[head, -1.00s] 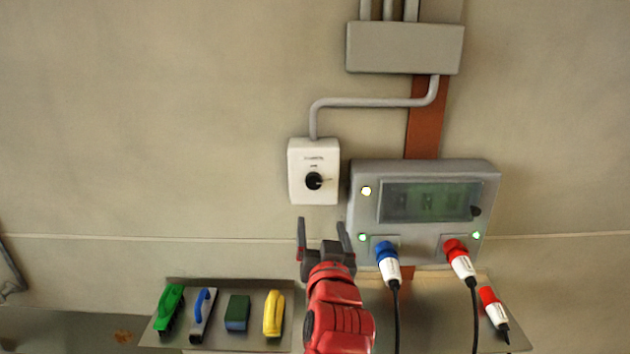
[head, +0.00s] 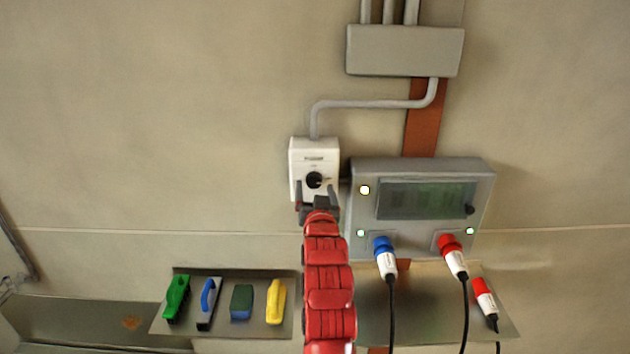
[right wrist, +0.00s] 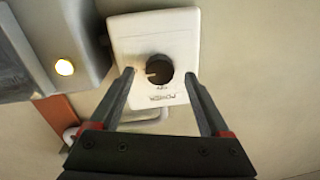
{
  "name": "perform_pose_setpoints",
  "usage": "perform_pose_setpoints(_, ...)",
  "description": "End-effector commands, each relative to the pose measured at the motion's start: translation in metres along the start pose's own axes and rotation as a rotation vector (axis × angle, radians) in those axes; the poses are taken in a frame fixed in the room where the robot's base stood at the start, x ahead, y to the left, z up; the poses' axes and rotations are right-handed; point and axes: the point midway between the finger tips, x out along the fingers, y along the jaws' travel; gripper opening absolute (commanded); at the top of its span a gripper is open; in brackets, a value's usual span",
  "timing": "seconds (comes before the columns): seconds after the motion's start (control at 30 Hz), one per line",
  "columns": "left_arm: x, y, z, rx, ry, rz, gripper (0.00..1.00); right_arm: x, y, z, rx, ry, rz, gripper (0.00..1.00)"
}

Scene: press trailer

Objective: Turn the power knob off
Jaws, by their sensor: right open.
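The power knob (head: 314,180) is a round black knob on a white switch box (head: 315,150) on the wall. It also shows in the right wrist view (right wrist: 160,69), with a light pointer mark on its left side there. My right gripper (head: 315,190) is open just in front of the box, its fingers below and to either side of the knob in the head view. In the right wrist view the open fingertips (right wrist: 160,74) lie on either side of the knob, apart from it. My left gripper is not in view.
A grey panel (head: 360,215) with lit lamps stands close to the right of the box. Blue (head: 384,248) and red (head: 450,245) plugs with black cables are in it. A shelf below holds a green brush (head: 177,297) and a yellow tool (head: 275,300). The wall to the left is bare.

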Motion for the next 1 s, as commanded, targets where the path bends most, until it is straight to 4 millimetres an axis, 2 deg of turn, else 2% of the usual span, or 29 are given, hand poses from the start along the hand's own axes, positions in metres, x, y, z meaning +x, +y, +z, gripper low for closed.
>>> perform_pose_setpoints(0.2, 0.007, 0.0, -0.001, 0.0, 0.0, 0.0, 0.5, 0.016, 0.0, -0.002, 0.0, 0.001, -0.001, 0.8)
perform_pose_setpoints(0.57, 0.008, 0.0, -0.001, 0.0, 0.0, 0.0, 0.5, 0.018, 0.001, -0.001, 0.0, 0.002, 0.0, 0.79)
perform_pose_setpoints(1.0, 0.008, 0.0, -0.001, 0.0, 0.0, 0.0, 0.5, 0.018, 0.0, -0.001, 0.0, 0.002, 0.0, 0.0)
